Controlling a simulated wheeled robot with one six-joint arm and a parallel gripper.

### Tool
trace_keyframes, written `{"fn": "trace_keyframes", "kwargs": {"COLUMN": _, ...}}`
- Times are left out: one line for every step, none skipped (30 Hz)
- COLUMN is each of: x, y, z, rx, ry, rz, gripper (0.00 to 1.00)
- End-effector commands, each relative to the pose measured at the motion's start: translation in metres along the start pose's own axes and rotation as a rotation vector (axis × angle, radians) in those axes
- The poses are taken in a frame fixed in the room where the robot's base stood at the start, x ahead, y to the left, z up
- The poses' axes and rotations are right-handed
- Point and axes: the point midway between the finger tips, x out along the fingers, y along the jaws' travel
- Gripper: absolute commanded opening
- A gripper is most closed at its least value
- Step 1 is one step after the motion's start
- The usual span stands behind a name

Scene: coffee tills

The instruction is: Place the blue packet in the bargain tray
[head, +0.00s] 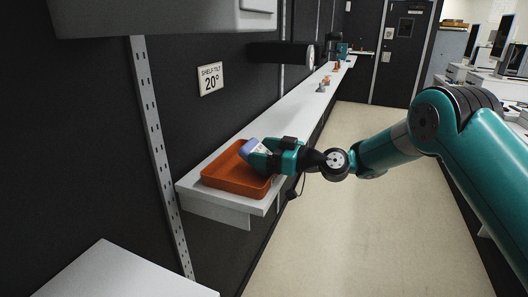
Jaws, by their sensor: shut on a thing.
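The blue packet (250,146) shows as a small blue and white piece between the jaws of my gripper (257,154). My gripper reaches in from the right and is shut on the packet. The orange tray (219,181) rests on the near end of the long white shelf. The packet and jaws are over the tray's far right part. The jaws hide part of the packet and of the tray's right side. I cannot tell whether the packet touches the tray.
The white shelf (287,120) runs away along the dark wall, with several small items farther along it. A metal upright (155,130) stands left of the tray. A pale surface (105,272) is at lower left. The aisle floor (345,225) is clear.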

Motion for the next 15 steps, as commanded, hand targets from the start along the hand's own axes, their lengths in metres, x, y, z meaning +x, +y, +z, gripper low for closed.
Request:
{"fn": "trace_keyframes", "kwargs": {"x": 0.0000, "y": 0.0000, "z": 0.0004, "rx": 0.000, "ry": 0.000, "rz": 0.000, "gripper": 0.61}}
{"fn": "trace_keyframes", "kwargs": {"x": 0.0000, "y": 0.0000, "z": 0.0012, "rx": 0.000, "ry": 0.000, "rz": 0.000, "gripper": 0.61}}
{"fn": "trace_keyframes", "kwargs": {"x": 0.0000, "y": 0.0000, "z": 0.0026, "rx": 0.000, "ry": 0.000, "rz": 0.000, "gripper": 0.61}}
{"fn": "trace_keyframes", "kwargs": {"x": 0.0000, "y": 0.0000, "z": 0.0034, "rx": 0.000, "ry": 0.000, "rz": 0.000, "gripper": 0.61}}
{"fn": "trace_keyframes", "kwargs": {"x": 0.0000, "y": 0.0000, "z": 0.0041, "rx": 0.000, "ry": 0.000, "rz": 0.000, "gripper": 0.61}}
{"fn": "trace_keyframes", "kwargs": {"x": 0.0001, "y": -0.0001, "z": 0.0049, "rx": 0.000, "ry": 0.000, "rz": 0.000, "gripper": 0.61}}
{"fn": "trace_keyframes", "kwargs": {"x": 0.0000, "y": -0.0001, "z": 0.0034, "rx": 0.001, "ry": 0.000, "rz": 0.000, "gripper": 0.92}}
{"fn": "trace_keyframes", "kwargs": {"x": 0.0000, "y": -0.0001, "z": 0.0031, "rx": 0.001, "ry": 0.000, "rz": 0.000, "gripper": 0.98}}
{"fn": "trace_keyframes", "kwargs": {"x": 0.0000, "y": -0.0001, "z": 0.0031, "rx": 0.001, "ry": 0.000, "rz": 0.000, "gripper": 1.00}}
{"fn": "trace_keyframes", "kwargs": {"x": 0.0000, "y": -0.0001, "z": 0.0031, "rx": 0.001, "ry": 0.000, "rz": 0.000, "gripper": 1.00}}
{"fn": "trace_keyframes", "kwargs": {"x": 0.0000, "y": -0.0001, "z": 0.0031, "rx": 0.001, "ry": 0.000, "rz": 0.000, "gripper": 1.00}}
{"fn": "trace_keyframes", "kwargs": {"x": 0.0001, "y": -0.0001, "z": 0.0030, "rx": 0.001, "ry": 0.000, "rz": 0.000, "gripper": 1.00}}
{"fn": "trace_keyframes", "kwargs": {"x": 0.0001, "y": -0.0001, "z": 0.0030, "rx": 0.001, "ry": 0.000, "rz": 0.000, "gripper": 1.00}}
{"fn": "trace_keyframes", "kwargs": {"x": 0.0001, "y": -0.0001, "z": 0.0029, "rx": 0.001, "ry": 0.000, "rz": 0.000, "gripper": 1.00}}
{"fn": "trace_keyframes", "kwargs": {"x": 0.0001, "y": -0.0001, "z": 0.0021, "rx": 0.001, "ry": 0.000, "rz": 0.000, "gripper": 1.00}}
